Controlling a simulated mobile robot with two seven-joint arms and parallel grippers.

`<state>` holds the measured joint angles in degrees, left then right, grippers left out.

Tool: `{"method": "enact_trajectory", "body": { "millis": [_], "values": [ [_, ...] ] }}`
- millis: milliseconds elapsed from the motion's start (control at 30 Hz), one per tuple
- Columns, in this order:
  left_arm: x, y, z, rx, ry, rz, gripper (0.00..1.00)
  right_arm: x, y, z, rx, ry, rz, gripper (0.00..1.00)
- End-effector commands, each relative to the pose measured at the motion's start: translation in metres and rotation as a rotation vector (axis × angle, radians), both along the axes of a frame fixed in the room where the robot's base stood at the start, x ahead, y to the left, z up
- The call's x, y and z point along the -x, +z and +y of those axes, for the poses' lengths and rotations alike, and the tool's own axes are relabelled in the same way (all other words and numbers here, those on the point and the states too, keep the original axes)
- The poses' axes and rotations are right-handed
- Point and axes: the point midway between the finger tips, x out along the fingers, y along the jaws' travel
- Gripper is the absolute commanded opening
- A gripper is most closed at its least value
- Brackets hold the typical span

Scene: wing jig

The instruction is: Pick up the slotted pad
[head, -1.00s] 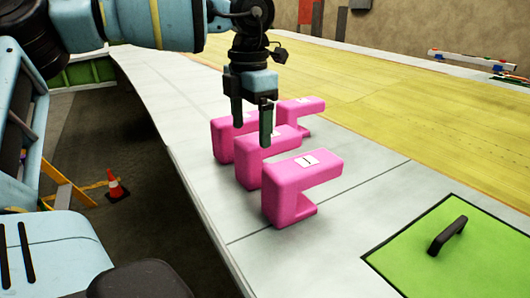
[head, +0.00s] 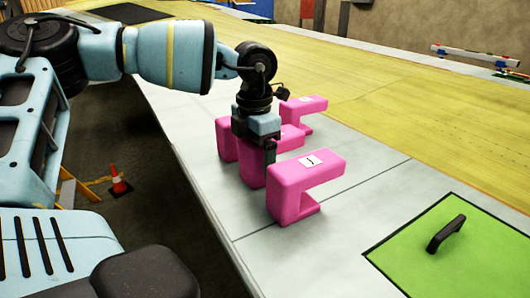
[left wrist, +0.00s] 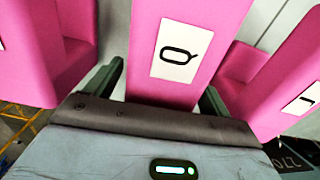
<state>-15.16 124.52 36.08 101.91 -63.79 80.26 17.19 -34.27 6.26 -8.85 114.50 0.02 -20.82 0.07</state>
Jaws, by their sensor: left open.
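In the left wrist view the middle pad (left wrist: 190,18) bears a "Q" label and lies between the two open fingers (left wrist: 163,82). Contact cannot be told. My right gripper is not in view.
A green panel with a black handle (head: 446,234) lies at the lower right.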

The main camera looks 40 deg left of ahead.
Motion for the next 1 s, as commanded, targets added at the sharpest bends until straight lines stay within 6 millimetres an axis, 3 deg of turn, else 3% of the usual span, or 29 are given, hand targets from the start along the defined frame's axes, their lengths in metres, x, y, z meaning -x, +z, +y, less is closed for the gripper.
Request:
{"method": "enact_trajectory", "body": {
  "millis": [133, 533, 1000],
  "values": [
    [0.000, 0.000, 0.000, 0.000, 0.000, 0.000, 0.79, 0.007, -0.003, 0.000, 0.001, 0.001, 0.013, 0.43],
    [0.000, 0.000, 0.000, 0.000, 0.001, 0.000, 0.29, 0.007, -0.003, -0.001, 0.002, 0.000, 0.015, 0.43],
    [-0.001, 0.010, 0.000, -0.001, 0.001, -0.002, 0.29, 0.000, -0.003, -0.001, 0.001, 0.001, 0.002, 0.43]
  ]
}}
